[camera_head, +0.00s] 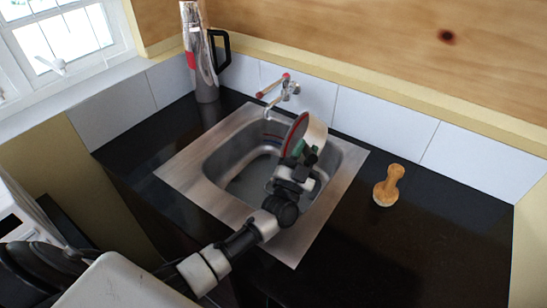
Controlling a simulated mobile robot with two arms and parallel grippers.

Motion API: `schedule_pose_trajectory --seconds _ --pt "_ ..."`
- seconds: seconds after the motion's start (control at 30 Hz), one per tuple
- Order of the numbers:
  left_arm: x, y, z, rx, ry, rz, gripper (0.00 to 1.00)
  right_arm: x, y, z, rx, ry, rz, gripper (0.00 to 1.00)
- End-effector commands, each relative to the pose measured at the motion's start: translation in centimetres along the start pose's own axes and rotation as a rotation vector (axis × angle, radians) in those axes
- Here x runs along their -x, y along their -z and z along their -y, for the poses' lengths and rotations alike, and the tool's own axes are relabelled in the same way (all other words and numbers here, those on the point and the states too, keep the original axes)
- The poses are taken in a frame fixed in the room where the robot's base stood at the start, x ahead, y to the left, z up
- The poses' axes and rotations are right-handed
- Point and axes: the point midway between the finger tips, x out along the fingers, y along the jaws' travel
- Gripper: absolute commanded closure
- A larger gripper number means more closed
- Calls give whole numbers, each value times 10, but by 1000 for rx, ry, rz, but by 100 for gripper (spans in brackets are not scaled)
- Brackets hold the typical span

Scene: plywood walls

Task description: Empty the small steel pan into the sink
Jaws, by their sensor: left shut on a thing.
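The steel sink (176,170) is set into the black counter. My left arm reaches in from the bottom left, and my left gripper (304,156) is over the right part of the basin. It is shut on the small steel pan (294,134), which shows as a grey disc with a reddish rim. The pan is tipped steeply, nearly on edge, above the basin near the tap. Its handle is mostly hidden by the gripper. I cannot tell what is in the pan. My right gripper is not in view.
A tap (289,88) with a red-tipped part stands behind the basin. A tall metal jug (203,62) with a black handle stands at the back left corner. A wooden brush (388,187) stands on the counter to the right. The counter right of the sink is otherwise clear.

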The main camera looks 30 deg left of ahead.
Motion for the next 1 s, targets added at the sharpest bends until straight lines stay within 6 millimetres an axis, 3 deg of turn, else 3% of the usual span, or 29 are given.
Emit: schedule_pose_trajectory --seconds 0.37,0.77,1.0 --pt "0 -5 -41 -225 -175 14 100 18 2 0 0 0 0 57" --pt "6 -18 -97 -451 -351 30 100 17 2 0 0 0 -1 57" --pt "-6 -4 -124 -615 -478 41 100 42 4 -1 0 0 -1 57"
